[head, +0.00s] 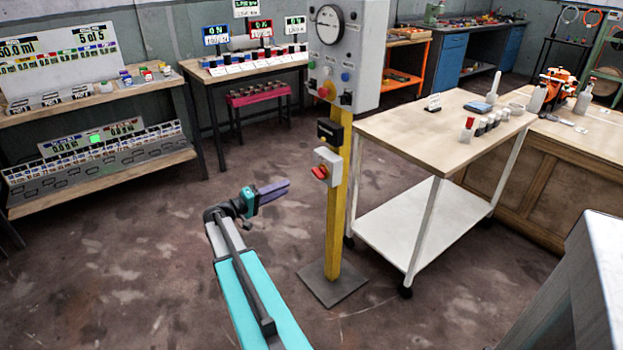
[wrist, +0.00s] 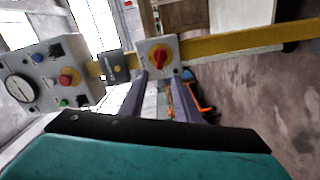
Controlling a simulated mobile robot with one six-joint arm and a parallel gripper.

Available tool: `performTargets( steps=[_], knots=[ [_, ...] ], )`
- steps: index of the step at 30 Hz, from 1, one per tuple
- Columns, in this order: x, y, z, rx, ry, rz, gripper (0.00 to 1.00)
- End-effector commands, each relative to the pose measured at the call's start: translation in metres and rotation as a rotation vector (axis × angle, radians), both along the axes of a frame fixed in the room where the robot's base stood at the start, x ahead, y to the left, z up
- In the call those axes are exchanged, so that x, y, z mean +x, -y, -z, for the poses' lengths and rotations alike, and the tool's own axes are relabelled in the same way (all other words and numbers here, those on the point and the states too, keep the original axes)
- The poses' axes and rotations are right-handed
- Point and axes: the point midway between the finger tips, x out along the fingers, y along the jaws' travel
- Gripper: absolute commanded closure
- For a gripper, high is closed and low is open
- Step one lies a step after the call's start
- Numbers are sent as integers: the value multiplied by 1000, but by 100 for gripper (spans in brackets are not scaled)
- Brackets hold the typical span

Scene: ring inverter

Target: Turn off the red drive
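A red-framed display (head: 260,29) reading ON stands at the back of the wooden table by the far wall, between a blue-framed one (head: 215,35) and a pale-framed one (head: 295,25). A red rotary switch (head: 320,171) on a small pale box is fixed to the yellow post; it also shows in the wrist view (wrist: 160,58). My gripper (head: 286,186) is left of the post, in free air, apart from the switch. In the wrist view, my gripper's two purple fingers (wrist: 160,80) are apart with nothing between them, and the switch appears just beyond their tips.
A grey control box (head: 345,55) with a dial and buttons tops the post, which stands on a square base plate (head: 332,284). A white trolley (head: 440,125) stands to its right. A shelf (head: 110,170) is at left. The floor between is clear.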

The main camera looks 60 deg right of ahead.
Motion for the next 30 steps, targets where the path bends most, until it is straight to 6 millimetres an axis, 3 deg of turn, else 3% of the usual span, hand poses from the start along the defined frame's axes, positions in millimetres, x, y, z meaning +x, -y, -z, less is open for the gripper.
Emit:
performTargets(
  steps=[13,30],
  knots=[
    [-6,14,0,1,-1,1,70],
    [-36,87,0,1,-1,2,70]
  ],
)
